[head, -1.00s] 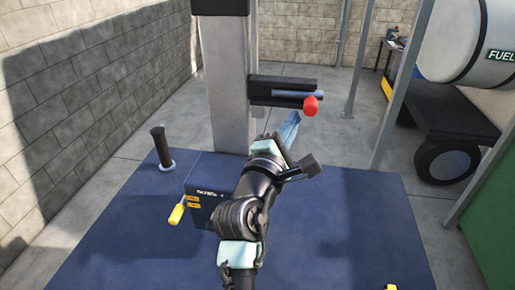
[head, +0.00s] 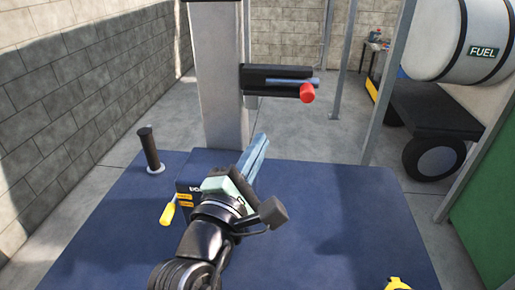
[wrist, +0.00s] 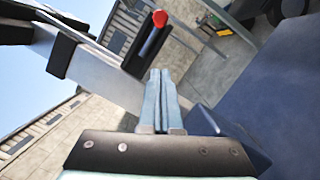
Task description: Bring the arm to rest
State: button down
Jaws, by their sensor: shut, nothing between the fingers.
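My gripper (head: 256,158) is in the middle of the head view, above the blue mat, its pale blue fingers pointing up and away. The fingers lie together with nothing between them. In the wrist view my gripper (wrist: 158,75) also shows its two fingers side by side and empty. A black holder (head: 262,72) on the grey post (head: 218,85) carries a blue rod with a red end (head: 307,93). The fingers are below and left of the red end in the head view, apart from it. The red end also shows in the wrist view (wrist: 160,18).
A blue mat (head: 345,215) covers the surface below. A black upright handle (head: 150,150), a dark box (head: 186,190) and a yellow-handled tool (head: 168,214) are at the left. A yellow item (head: 397,284) is at the front right. A fuel tank (head: 455,40) stands at the back right.

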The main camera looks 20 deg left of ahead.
jog(key=s+d+r+m+t+b, duration=0.1)
jog(key=d+r+m+t, duration=0.1)
jog(key=d+r+m, duration=0.45)
jog(key=s+d+r+m+t+b, duration=0.15)
jog(key=d+r+m, duration=0.25)
jog(key=r+m, duration=0.5)
jog(key=s+d+r+m+t+h, duration=0.1)
jog(key=s+d+r+m+t, duration=0.3)
jog(key=s+r+m, duration=0.4)
notch_tip(320, 180, up, 3)
jog(key=shift+s+d+r+t+b, duration=0.1)
jog(key=shift+s+d+t+b, duration=0.3)
jog(key=shift+d, duration=0.4)
